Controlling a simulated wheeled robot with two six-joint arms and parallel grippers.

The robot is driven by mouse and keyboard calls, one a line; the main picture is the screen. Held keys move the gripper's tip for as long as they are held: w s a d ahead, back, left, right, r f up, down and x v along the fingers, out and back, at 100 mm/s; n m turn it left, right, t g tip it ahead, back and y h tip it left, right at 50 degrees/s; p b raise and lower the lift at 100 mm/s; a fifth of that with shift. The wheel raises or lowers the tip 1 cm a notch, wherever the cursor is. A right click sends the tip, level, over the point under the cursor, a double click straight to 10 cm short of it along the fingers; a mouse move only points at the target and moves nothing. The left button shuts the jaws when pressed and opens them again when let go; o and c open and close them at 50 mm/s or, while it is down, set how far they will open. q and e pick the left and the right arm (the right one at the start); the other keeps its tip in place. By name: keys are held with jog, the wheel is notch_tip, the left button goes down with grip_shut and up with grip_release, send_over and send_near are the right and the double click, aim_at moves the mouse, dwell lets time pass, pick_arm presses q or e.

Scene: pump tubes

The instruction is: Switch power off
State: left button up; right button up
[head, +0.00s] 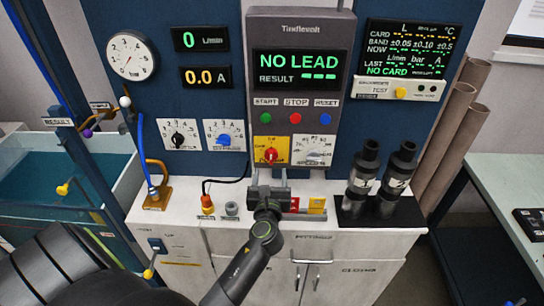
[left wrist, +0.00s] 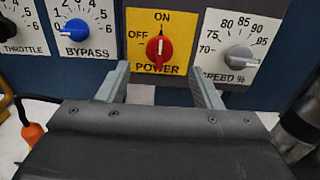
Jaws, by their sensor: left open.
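The power switch is a red knob (head: 271,155) on a yellow plate marked OFF, ON and POWER, on the grey panel below the coloured buttons. It also shows in the left wrist view (left wrist: 160,49), where its pointer stands upright at ON and OFF is to its left. My left gripper (head: 269,178) is open and empty, just in front of and below the knob. In the left wrist view its two fingers (left wrist: 160,85) stand apart either side of the knob's lower end, with no visible contact. My right gripper is not in view.
Beside the power plate is the speed dial (left wrist: 240,55); the bypass dial (left wrist: 75,30) is to its left. The display (head: 299,68) reads NO LEAD. An orange plug (head: 207,204) stands on the white counter, and two black cylinders (head: 396,180) stand at right.

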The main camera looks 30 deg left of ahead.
aim_at(271, 159)
pick_arm(q)
jog(key=b+x, duration=0.2)
jog(key=x, duration=0.6)
jog(key=shift+w+a, duration=0.1)
jog(key=shift+w, duration=0.15)
jog(key=shift+c, duration=0.9)
jog(key=c, duration=0.8)
